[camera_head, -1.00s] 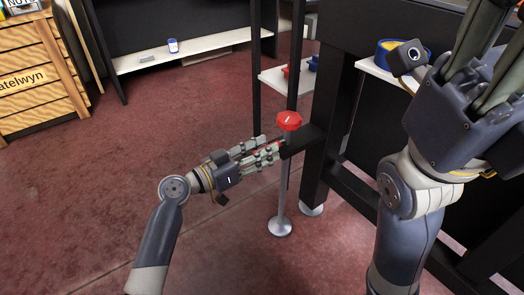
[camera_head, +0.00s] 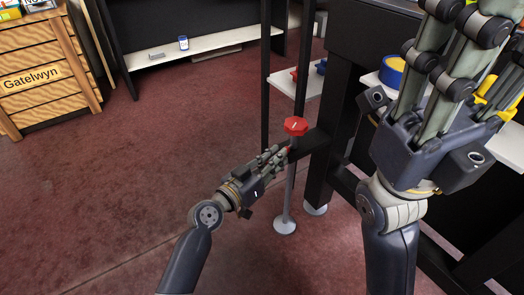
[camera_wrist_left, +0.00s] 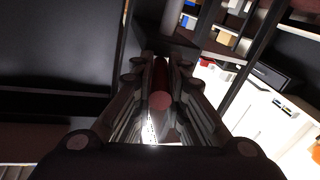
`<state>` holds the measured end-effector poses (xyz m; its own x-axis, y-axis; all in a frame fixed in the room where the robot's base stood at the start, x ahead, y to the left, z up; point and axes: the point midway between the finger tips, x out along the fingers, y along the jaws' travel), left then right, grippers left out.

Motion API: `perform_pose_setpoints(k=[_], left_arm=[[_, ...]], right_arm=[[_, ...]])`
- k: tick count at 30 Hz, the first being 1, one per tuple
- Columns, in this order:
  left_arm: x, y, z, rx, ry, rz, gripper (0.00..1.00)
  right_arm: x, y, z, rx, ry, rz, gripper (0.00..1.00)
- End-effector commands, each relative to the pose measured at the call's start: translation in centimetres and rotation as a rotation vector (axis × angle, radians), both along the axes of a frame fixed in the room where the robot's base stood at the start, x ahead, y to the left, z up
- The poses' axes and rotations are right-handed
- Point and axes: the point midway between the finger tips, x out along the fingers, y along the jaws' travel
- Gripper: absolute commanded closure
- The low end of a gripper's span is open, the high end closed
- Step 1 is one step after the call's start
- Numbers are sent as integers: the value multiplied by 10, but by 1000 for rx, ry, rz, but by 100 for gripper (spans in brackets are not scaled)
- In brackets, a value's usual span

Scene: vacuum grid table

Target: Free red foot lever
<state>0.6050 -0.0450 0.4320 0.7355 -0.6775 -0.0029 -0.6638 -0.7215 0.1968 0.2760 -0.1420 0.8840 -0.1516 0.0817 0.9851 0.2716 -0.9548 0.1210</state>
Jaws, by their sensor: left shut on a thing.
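A red lever (camera_wrist_left: 160,99) with a rounded, pinkish end shows in the left wrist view, lying lengthwise between the fingers of my left gripper (camera_wrist_left: 160,85). In the head view my left gripper (camera_head: 282,154) reaches low beside the table leg, shut on the lever, which the fingers mostly hide. A red star-shaped knob (camera_head: 295,126) tops a metal foot post (camera_head: 288,190) just above and beside the fingertips. My right gripper (camera_head: 445,75) is raised at the right; its fingertips run out of the top of the picture.
The black table frame (camera_head: 330,150) and its legs stand right of my left gripper. A white shelf (camera_head: 296,82) with red and blue items lies behind. A wooden crate (camera_head: 45,75) stands at the far left. The red floor (camera_head: 130,180) on the left is clear.

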Motion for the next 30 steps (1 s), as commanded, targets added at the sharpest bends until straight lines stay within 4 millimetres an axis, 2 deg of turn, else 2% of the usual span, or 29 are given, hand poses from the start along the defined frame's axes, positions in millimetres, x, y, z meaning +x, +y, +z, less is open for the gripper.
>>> perform_pose_setpoints(k=[11,12,14,15,26,30], left_arm=[[0,-5,2,-2,-6,11,100],[0,-5,2,-2,-6,11,78],[0,-4,2,-2,-6,11,67],[0,-4,2,-2,-6,11,65],[-1,-4,1,0,-4,9,64],[-8,3,0,2,-4,10,64]], right_arm=[[1,0,-2,0,6,1,60],[1,0,-1,0,5,1,60],[1,0,-1,0,5,1,60],[1,0,-1,0,5,1,60],[1,0,-1,0,5,1,60],[1,0,-1,1,6,1,60]])
